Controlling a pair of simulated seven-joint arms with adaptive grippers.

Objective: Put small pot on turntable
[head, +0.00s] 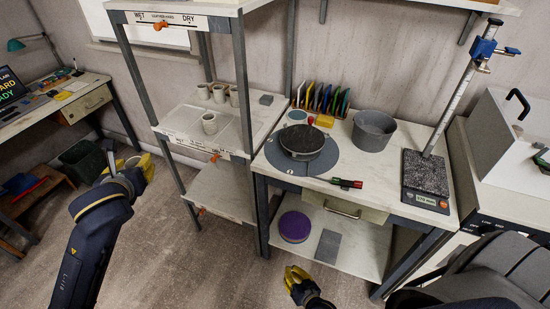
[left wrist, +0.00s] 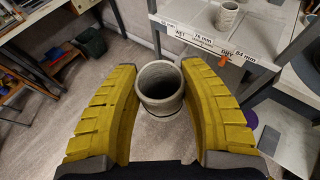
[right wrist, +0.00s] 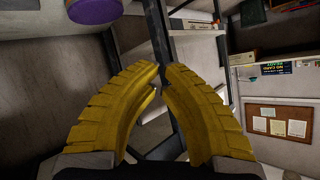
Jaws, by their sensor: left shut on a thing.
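My left gripper (head: 147,168) is shut on a small grey pot (left wrist: 160,85), clear in the left wrist view, upright between the yellow fingers. It is held in the air left of the shelf rack, above the floor. In the head view the pot is mostly hidden by the gripper. The turntable (head: 302,141), a dark round disc, stands on a grey round mat (head: 335,160) on the right-hand workbench, well to the right of the left gripper. My right gripper (head: 293,277) is low in front of the bench; its fingers (right wrist: 163,72) look closed together and empty.
Several similar pots (head: 210,122) stand on the middle shelf (head: 180,118) of the rack. Rack posts stand between pot and bench.

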